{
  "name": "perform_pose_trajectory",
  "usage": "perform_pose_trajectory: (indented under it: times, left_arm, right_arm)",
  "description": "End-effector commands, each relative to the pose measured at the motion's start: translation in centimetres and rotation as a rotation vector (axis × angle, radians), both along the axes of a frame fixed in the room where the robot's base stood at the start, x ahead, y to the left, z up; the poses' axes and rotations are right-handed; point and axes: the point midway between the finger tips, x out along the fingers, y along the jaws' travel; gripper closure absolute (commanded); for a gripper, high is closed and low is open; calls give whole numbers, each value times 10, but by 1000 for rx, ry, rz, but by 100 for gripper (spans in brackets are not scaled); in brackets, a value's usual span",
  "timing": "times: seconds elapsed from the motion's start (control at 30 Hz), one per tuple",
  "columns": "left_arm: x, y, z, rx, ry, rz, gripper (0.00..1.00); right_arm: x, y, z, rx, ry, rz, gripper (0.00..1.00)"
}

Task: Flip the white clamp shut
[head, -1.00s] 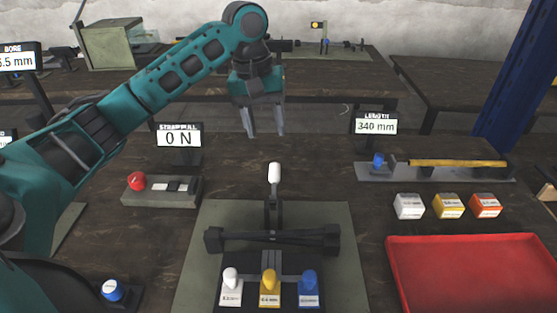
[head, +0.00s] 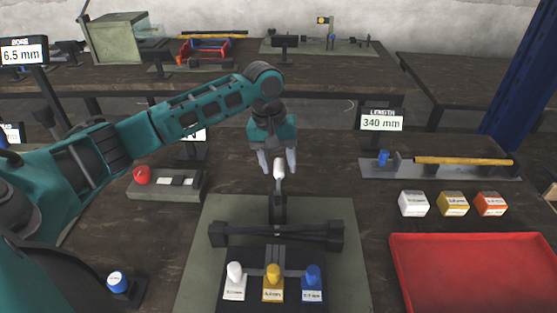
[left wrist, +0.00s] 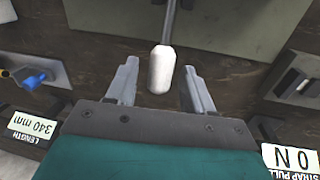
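The white clamp handle (head: 279,169) stands upright on its dark lever at the back of the fixture (head: 277,235), on a grey-green mat (head: 350,285). My left gripper (head: 278,165) is over the handle, coming from behind it. In the left wrist view the white handle (left wrist: 161,70) lies between the two spread fingers of my left gripper (left wrist: 158,90), with a gap on each side. The gripper is open and holds nothing. My right gripper is not in view.
White, yellow and blue knobs (head: 272,280) stand at the fixture's front. A red tray (head: 480,270) is at right, with small coloured blocks (head: 453,203) behind it. A red-button box (head: 165,183) is at left, and a length gauge (head: 440,168) at back right.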

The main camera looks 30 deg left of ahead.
Motion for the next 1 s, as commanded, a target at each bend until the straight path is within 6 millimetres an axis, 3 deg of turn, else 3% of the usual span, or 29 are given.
perform_pose_trajectory:
  times: [0.53, 1.0]
  left_arm:
    - [0, 0, 1, 0, 0, 0, 100]
    - [0, 2, 1, 2, -5, 0, 100]
  right_arm:
    - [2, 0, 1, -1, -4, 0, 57]
    - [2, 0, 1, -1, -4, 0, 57]
